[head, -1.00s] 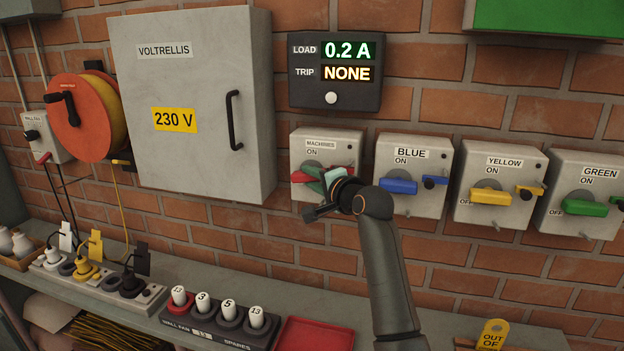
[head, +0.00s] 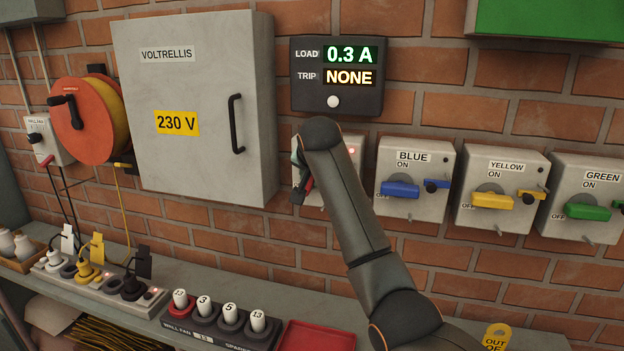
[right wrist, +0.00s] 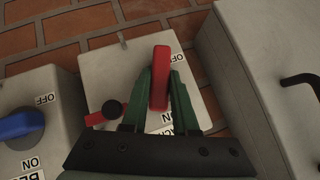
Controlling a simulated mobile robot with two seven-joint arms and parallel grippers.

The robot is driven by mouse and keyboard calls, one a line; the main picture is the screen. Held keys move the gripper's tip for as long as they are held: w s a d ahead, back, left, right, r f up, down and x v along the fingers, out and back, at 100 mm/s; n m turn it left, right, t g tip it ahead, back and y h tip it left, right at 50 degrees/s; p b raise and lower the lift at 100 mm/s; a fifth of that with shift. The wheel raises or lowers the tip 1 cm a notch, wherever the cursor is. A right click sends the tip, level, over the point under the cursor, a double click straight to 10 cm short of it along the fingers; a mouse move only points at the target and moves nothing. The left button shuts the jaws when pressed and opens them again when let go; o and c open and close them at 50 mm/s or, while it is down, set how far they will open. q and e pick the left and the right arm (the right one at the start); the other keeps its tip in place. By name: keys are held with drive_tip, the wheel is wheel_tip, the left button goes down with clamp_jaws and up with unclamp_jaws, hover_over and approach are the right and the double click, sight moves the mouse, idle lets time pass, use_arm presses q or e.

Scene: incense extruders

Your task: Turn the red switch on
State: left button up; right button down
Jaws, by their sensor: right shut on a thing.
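The red switch handle (right wrist: 161,62) is on the grey MACHINES box (right wrist: 108,66). In the right wrist view it stands upright in the picture, between the two green fingers of my right gripper (right wrist: 162,85), which is shut on it. A smaller red piece with a black knob (right wrist: 112,108) sits beside it on the box. In the head view my right arm hides most of the box (head: 354,147), and only a bit of red shows below my gripper (head: 301,170). A small red lamp (head: 351,151) glows on the box. My left gripper is not in view.
Blue (head: 400,189), yellow (head: 492,200) and green (head: 587,213) switches stand in a row to the right. A grey cabinet (head: 205,90) is close on the left. The display (head: 337,75) above reads 0.3 A and NONE. A shelf with sockets and a red tray (head: 316,337) lies below.

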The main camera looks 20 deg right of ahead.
drive_tip(key=n+g+h, duration=0.1)
drive_tip(key=g+h, duration=0.1)
drive_tip(key=shift+w+a+n+h, duration=0.1)
drive_tip(key=shift+a+n+h, duration=0.1)
drive_tip(key=shift+n+h, duration=0.15)
idle(0.7)
drive_tip(key=c, duration=0.7)
unclamp_jaws()
drive_tip(key=shift+a+r, duration=0.1)
drive_tip(key=b+v, duration=0.3)
drive_tip(key=v, duration=0.9)
drive_tip(key=shift+a+r, duration=0.1)
drive_tip(key=shift+a, duration=0.05)
